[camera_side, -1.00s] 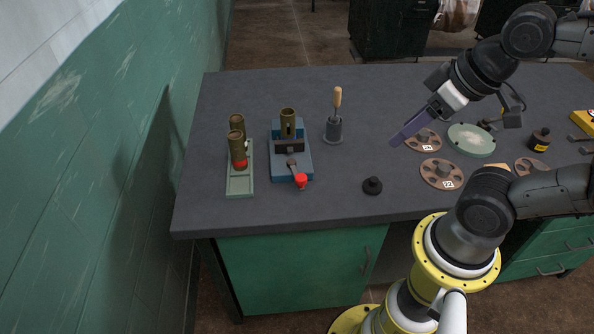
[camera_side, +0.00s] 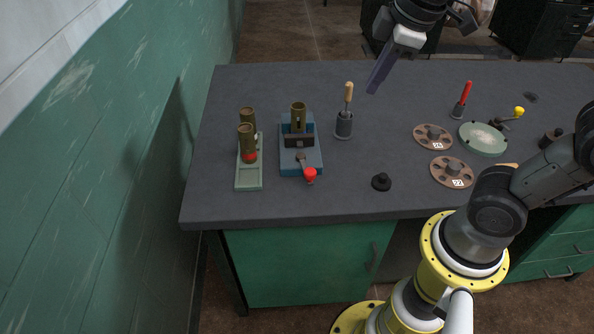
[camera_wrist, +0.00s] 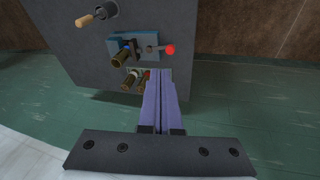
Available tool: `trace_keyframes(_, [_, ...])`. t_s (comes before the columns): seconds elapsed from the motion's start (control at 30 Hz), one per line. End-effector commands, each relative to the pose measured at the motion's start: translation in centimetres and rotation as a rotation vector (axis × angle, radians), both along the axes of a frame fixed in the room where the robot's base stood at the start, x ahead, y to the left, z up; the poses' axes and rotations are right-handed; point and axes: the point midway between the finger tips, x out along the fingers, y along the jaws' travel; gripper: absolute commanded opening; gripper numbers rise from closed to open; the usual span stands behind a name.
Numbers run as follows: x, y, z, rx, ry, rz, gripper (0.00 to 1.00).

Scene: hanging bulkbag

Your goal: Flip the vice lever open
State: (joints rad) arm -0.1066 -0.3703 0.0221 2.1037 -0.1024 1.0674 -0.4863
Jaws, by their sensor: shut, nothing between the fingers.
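The blue vice (camera_side: 300,150) stands on the left part of the grey bench, with a brass-coloured cylinder (camera_side: 298,116) upright in it. Its lever (camera_side: 305,165) ends in a red knob (camera_side: 310,175) that points toward the bench's front edge. The vice also shows in the wrist view (camera_wrist: 122,44), with the red knob (camera_wrist: 170,49) at its right. My gripper (camera_side: 373,90) has long purple fingers, shut and empty. It is raised above the back of the bench, right of the vice and well apart from it. The purple fingers (camera_wrist: 160,75) lie side by side in the wrist view.
A pale green tray (camera_side: 249,180) with brass cylinders stands left of the vice. A wooden-handled tool in a dark holder (camera_side: 344,125) stands right of it. The green wall is at left.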

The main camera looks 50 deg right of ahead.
Motion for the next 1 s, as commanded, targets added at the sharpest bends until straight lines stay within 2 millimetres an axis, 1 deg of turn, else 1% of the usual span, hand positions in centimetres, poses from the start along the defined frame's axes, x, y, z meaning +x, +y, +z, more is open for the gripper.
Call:
trace_keyframes(0.03, [1.4, 0.5, -0.3, -0.021, 0.034, 0.046, 0.0])
trace_keyframes(0.17, [4.6, 1.9, -1.1, -0.07, 0.104, 0.157, 0.0])
trace_keyframes(0.27, [6.9, 3.2, -2.2, -0.102, 0.159, 0.236, 0.0])
trace_keyframes(0.37, [9.0, 4.6, -3.7, -0.134, 0.215, 0.31, 0.0])
trace_keyframes(0.5, [11.6, 7.0, -6.5, -0.171, 0.293, 0.403, 0.0])
trace_keyframes(0.6, [13.0, 8.7, -8.8, -0.195, 0.347, 0.454, 0.0])
trace_keyframes(0.73, [14.0, 10.7, -11.8, -0.217, 0.403, 0.498, 0.0])
trace_keyframes(0.8, [14.1, 11.5, -13.2, -0.225, 0.431, 0.516, 0.0])
trace_keyframes(0.9, [13.9, 12.2, -14.7, -0.233, 0.465, 0.535, 0.0])
trace_keyframes(1.0, [13.6, 12.7, -15.5, -0.24, 0.483, 0.548, 0.0])
